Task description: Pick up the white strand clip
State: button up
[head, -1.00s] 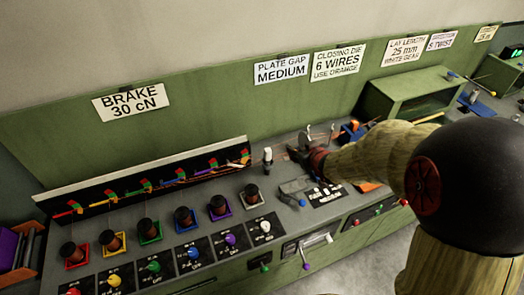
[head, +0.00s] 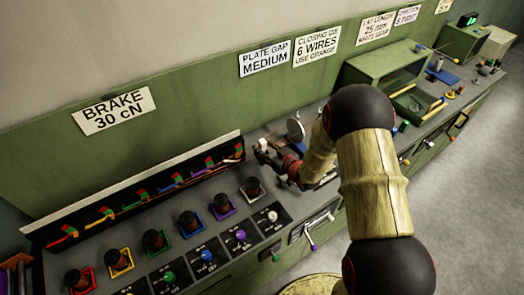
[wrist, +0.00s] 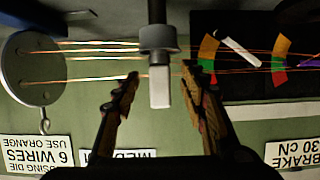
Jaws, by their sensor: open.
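In the wrist view a pale white block (wrist: 160,88), apparently the white strand clip, joins a dark collar and post reaching in from the top. My gripper (wrist: 161,74) is open, with one dark finger on each side of the block and visible gaps between. The block is not gripped. In the head view my gripper (head: 267,158) is at the bench, right of the gauge board.
Copper strands (wrist: 100,47) run behind the post to a round grey plate (wrist: 33,72). A gauge board (head: 130,195) with coloured pointers and a row of spools (head: 188,221) stand left of my gripper. A green open box (head: 392,68) stands to the right.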

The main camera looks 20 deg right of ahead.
jog(key=shift+x, duration=1.15)
jog(key=c, duration=0.3)
jog(key=c, duration=0.8)
grip_shut()
